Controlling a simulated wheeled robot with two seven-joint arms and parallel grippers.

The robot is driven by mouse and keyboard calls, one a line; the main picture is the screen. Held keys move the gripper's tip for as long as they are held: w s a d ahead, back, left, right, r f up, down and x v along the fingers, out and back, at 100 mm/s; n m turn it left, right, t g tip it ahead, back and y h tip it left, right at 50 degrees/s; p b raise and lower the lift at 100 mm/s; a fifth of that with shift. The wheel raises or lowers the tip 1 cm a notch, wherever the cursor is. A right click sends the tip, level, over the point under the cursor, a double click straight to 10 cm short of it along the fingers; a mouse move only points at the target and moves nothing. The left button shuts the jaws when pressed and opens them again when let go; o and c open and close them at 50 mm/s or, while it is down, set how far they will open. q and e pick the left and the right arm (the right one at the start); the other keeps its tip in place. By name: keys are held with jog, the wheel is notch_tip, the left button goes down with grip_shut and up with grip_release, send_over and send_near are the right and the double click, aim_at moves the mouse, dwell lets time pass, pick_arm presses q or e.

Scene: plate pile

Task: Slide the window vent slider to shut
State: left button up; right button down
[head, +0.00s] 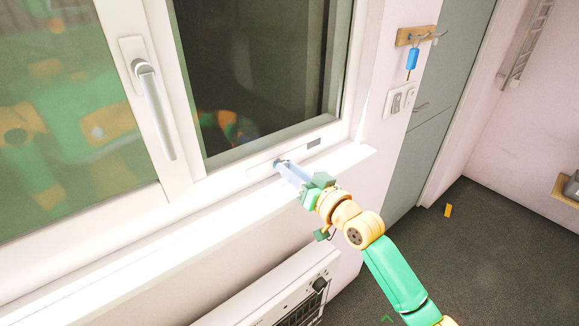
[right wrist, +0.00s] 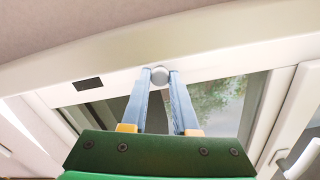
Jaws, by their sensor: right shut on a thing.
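The vent slider's round grey knob (right wrist: 159,76) sits on the white lower window frame. My right gripper (right wrist: 159,80) is shut on the knob, with one blue-grey finger on each side of it. In the head view the right gripper (head: 279,163) reaches the frame below the dark pane, and its fingertips largely cover the knob. A dark vent slot (head: 313,143) lies to the right of the knob in the head view. The slot (right wrist: 89,84) shows to the left of the knob in the right wrist view. My left gripper is not in view.
A white sill (head: 130,262) runs under the window, with a white heater (head: 285,290) below it. A window handle (head: 154,108) is on the left sash. A blue key tag (head: 412,59) hangs from a wooden rack (head: 413,36) at the right. The glass carries reflections.

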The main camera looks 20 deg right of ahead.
jog(key=shift+f, duration=0.2)
jog(key=c, duration=1.1)
grip_release()
jog(key=o, duration=0.4)
jog(key=shift+a+r, duration=0.1)
jog(key=shift+a, duration=0.1)
jog(key=shift+c, duration=0.2)
jog(key=shift+o, duration=0.3)
jog(key=shift+a, duration=0.25)
jog(key=shift+d, duration=0.25)
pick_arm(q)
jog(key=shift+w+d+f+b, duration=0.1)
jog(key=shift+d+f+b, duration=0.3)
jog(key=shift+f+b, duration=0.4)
pick_arm(e)
jog(key=v, duration=0.7)
jog(key=shift+a+r, duration=0.1)
